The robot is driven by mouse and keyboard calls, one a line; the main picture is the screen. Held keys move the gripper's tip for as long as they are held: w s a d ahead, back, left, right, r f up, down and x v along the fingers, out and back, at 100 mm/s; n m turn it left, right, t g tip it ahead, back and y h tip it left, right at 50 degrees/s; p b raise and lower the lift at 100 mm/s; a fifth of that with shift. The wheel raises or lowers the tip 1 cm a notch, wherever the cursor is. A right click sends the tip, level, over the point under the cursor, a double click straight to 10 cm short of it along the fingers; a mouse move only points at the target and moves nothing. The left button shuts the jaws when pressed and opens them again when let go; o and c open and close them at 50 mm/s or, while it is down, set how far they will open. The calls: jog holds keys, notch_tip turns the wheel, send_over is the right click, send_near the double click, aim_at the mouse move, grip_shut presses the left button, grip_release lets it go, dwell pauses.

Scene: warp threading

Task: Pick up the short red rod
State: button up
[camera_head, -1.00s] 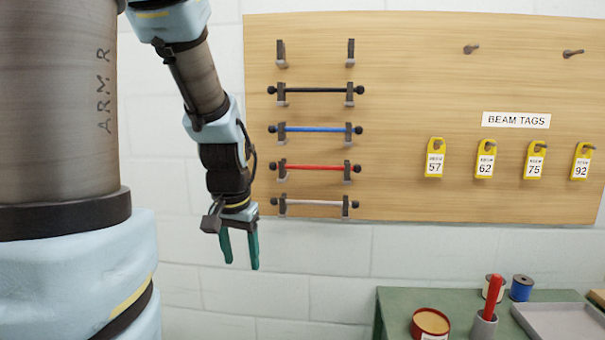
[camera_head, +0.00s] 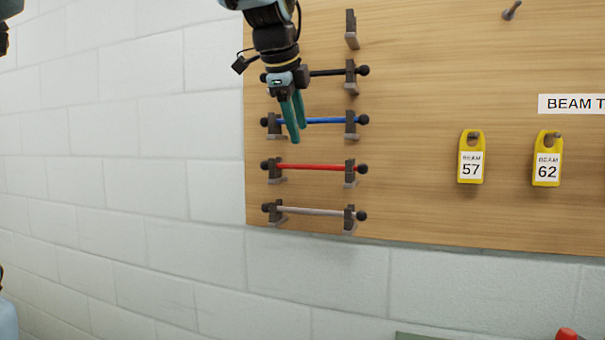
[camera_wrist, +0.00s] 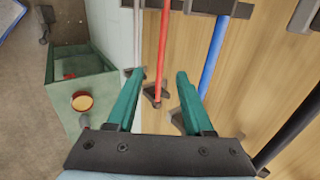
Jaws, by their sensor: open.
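The short red rod (camera_head: 312,168) has black ball ends and lies level across two dark brackets on the wooden wall board, between the blue rod and the white rod. My gripper (camera_head: 297,135) has teal fingers pointing down, in front of the blue rod's left half and a little above the red rod in the head view. In the wrist view, the red rod (camera_wrist: 164,52) runs through the gap between the spread fingertips of my gripper (camera_wrist: 160,73). The fingers are open and empty. Their distance from the rod is hard to judge.
The blue rod (camera_head: 325,120) and black rod (camera_head: 326,72) hang above the red one, and the white rod (camera_head: 312,211) below. Yellow beam tags (camera_head: 471,165) hang to the right.

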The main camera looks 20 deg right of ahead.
aim_at(311, 167)
jog(key=p+x, duration=0.1)
jog(key=x, duration=0.8)
jog(key=shift+w+d+f+p, duration=0.15)
jog(key=shift+w+d+p, duration=0.05)
jog(key=shift+p, duration=0.15)
grip_shut()
